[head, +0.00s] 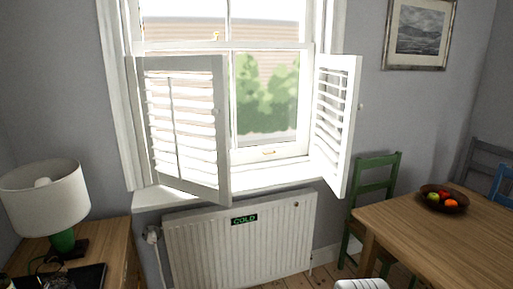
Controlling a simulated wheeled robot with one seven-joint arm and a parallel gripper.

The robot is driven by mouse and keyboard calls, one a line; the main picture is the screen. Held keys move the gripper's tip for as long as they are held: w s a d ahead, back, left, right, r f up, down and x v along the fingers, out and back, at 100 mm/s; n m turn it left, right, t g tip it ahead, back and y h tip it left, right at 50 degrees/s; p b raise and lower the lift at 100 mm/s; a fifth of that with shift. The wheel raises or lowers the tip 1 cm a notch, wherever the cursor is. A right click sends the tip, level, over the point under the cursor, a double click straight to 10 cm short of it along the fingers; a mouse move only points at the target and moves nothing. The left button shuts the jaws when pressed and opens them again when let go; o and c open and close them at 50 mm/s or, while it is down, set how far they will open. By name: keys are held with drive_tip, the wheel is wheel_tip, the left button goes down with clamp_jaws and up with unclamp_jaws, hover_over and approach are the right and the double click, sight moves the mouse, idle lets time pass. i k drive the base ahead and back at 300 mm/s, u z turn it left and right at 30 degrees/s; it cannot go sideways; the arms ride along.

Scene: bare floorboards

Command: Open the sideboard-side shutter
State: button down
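The sideboard-side shutter (182,125) is the white louvred panel at the left of the window. It is hinged at the left window frame and stands partly open, angled into the room. Its free edge is at its right side, over the sill, and it covers the left part of the panes. A small knob (214,111) shows near that edge. The other white shutter (333,120) at the right is swung further out into the room, with a small knob near its outer edge. My gripper is not in view; a white rounded part of mine shows at the bottom edge.
A wooden sideboard (117,245) with a white-shaded lamp (45,195) stands at the lower left. A white radiator (270,245) with a "COLD" sign is under the sill (270,180). A wooden table (440,235) with a fruit bowl and a green chair (372,188) are at the right.

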sight(218, 190)
drive_tip(key=i, duration=0.9)
drive_tip(key=u, duration=1.85)
